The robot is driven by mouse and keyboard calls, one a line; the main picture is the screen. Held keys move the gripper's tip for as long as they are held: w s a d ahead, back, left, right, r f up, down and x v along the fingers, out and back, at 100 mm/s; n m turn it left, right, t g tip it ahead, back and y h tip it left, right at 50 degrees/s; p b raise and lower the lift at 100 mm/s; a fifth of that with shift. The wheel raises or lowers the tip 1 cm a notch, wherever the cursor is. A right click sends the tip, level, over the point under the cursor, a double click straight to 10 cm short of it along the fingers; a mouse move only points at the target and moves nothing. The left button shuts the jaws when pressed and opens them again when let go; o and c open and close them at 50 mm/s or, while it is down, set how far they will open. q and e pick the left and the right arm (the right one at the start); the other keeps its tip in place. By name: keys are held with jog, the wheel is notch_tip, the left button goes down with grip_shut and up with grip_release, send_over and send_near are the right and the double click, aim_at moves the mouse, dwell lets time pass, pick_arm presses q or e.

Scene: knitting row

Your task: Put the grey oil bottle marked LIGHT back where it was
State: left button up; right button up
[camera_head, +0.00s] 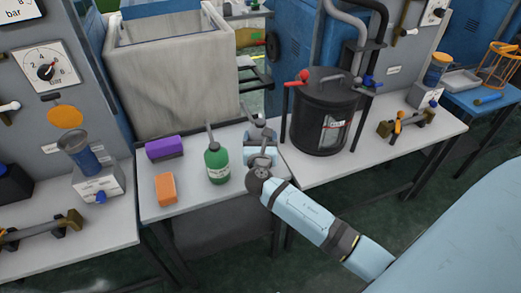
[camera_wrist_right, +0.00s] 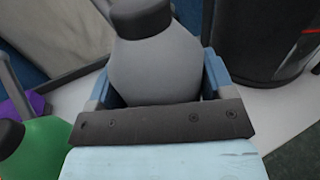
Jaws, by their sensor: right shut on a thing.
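The grey oil bottle (camera_wrist_right: 158,68) with its dark cap sits between the fingers of my right gripper (camera_wrist_right: 160,85), which is shut on it. In the head view the right gripper (camera_head: 260,152) is over the right part of the small white table, and the bottle (camera_head: 257,134) is mostly hidden behind it. No LIGHT marking can be read. I cannot tell whether the bottle touches the table. A green oil bottle (camera_head: 217,165) stands upright to the left; it also shows in the right wrist view (camera_wrist_right: 38,150). My left gripper is not in view.
A purple block (camera_head: 164,148) and an orange block (camera_head: 166,189) lie on the small white table (camera_head: 190,205). A large stone-like basin (camera_head: 172,75) stands behind. A black tank (camera_head: 322,115) with a red-handled valve is on the right-hand table, close to the gripper.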

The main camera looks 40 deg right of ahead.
notch_tip(320, 180, down, 4)
jog(key=shift+r+b, duration=0.1)
jog(key=shift+b, duration=0.4)
jog(key=shift+f, duration=0.2)
jog(key=shift+r, duration=0.1)
jog(key=shift+f, duration=0.2)
jog(key=o, duration=1.1)
jog(key=shift+r, duration=0.25)
pick_arm(q)
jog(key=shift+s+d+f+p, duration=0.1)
jog(key=shift+p, duration=0.4)
pick_arm(e)
jog(key=v, duration=1.2)
